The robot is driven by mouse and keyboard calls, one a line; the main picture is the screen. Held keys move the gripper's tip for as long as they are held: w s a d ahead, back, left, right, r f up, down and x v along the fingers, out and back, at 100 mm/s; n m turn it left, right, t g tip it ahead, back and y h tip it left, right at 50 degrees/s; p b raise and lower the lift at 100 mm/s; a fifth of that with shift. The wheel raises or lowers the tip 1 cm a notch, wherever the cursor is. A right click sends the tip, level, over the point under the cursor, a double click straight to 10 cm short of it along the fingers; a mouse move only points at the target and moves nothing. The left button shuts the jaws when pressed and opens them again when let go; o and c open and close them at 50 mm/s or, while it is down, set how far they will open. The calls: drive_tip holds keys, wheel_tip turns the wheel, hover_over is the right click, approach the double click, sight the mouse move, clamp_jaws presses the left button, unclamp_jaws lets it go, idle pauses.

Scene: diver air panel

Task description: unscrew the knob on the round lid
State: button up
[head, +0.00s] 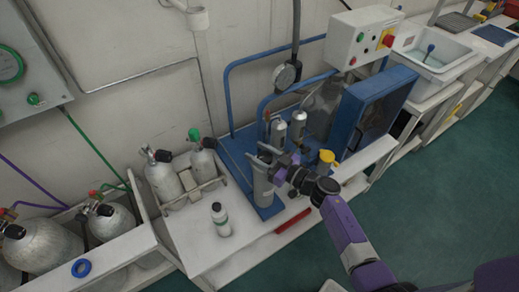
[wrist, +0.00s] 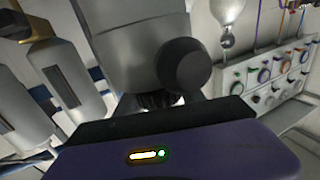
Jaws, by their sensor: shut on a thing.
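A grey upright cylinder (head: 262,188) stands on the blue base, and my gripper (head: 270,164) is at its top, reaching in from the right. My gripper is shut on the knob there; its fingers cover the lid and knob in the head view, so neither shows clearly. In the wrist view a large grey body (wrist: 125,45) fills the upper middle, with a dark round part (wrist: 183,66) on it close to my gripper. The fingertips are mostly hidden behind the purple gripper housing in that view. I cannot tell how far the knob is turned.
A yellow-capped cylinder (head: 326,160) and a blue box (head: 375,108) stand right of the gripper. Small silver cylinders (head: 297,126) stand behind.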

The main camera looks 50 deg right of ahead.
drive_tip(key=n+y+b, duration=0.2)
drive_tip(key=y, duration=0.1)
drive_tip(key=n+y+b, duration=0.1)
drive_tip(key=b, duration=0.1)
drive_tip(key=shift+a+f+g+y, duration=0.1)
drive_tip(key=shift+f+g+y, duration=0.2)
drive_tip(key=shift+g, duration=0.1)
drive_tip(key=n+y+b, duration=0.1)
drive_tip(key=n+g+y+b, duration=0.1)
drive_tip(key=y, duration=0.1)
drive_tip(key=shift+s+a+b, duration=0.15)
drive_tip(key=shift+a+b, duration=0.1)
drive_tip(key=shift+b, duration=0.1)
drive_tip(key=n+g+y+b, duration=0.1)
drive_tip(key=g+y, duration=0.1)
drive_tip(key=n+g+y+b, duration=0.2)
drive_tip(key=s+a+n+g+y+b, duration=0.1)
drive_tip(key=n+g+y, duration=0.1)
drive_tip(key=shift+r, duration=0.1)
drive_tip(key=shift+a+r+n+g+y+b, duration=0.1)
drive_tip(key=shift+a+n+g+y+b, duration=0.05)
drive_tip(key=shift+n+g+y+b, duration=0.45)
drive_tip(key=shift+a+n+g, duration=0.15)
drive_tip(key=shift+n+g, duration=0.15)
drive_tip(key=shift+g, duration=0.1)
drive_tip(key=o, duration=1.4)
drive_tip(key=shift+c, duration=0.2)
drive_tip(key=b+v, duration=0.1)
drive_tip(key=v, duration=0.7)
